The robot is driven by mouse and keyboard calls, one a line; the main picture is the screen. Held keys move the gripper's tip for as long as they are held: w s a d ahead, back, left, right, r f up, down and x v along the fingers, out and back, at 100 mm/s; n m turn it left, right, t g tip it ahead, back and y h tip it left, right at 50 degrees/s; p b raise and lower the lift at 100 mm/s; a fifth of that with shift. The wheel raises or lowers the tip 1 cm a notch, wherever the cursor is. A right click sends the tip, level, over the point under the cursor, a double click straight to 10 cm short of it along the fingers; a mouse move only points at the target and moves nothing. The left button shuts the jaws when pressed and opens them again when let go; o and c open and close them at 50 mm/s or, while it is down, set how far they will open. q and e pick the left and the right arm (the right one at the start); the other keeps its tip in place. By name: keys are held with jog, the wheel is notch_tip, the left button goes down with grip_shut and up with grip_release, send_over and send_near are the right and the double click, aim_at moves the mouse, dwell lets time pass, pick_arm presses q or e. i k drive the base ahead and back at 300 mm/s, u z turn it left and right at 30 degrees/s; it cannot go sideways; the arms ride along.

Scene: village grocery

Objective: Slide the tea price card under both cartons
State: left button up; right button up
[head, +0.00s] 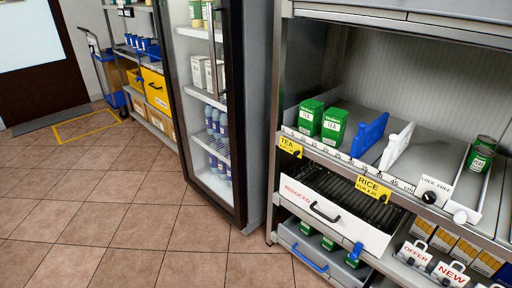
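Two green tea cartons with white labels stand upright side by side at the left end of the open shelf: the left carton (311,117) and the right carton (334,124). The yellow tea price card (290,146) is on the shelf's front edge below them, with a dark round knob or clip at its lower right. A yellow rice price card (372,188) is on the same edge further right. Neither of my grippers shows in the head view.
A blue divider (369,134) and a white divider (396,146) stand right of the cartons. A green can (481,154) stands in a white channel at the right. Below is a drawer marked REDUCED (330,212). A glass-door fridge (212,110) stands left; the tiled floor in front is clear.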

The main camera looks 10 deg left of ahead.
aim_at(287, 145)
jog(key=u, duration=0.05)
jog(key=i, duration=1.15)
jog(key=z, duration=0.6)
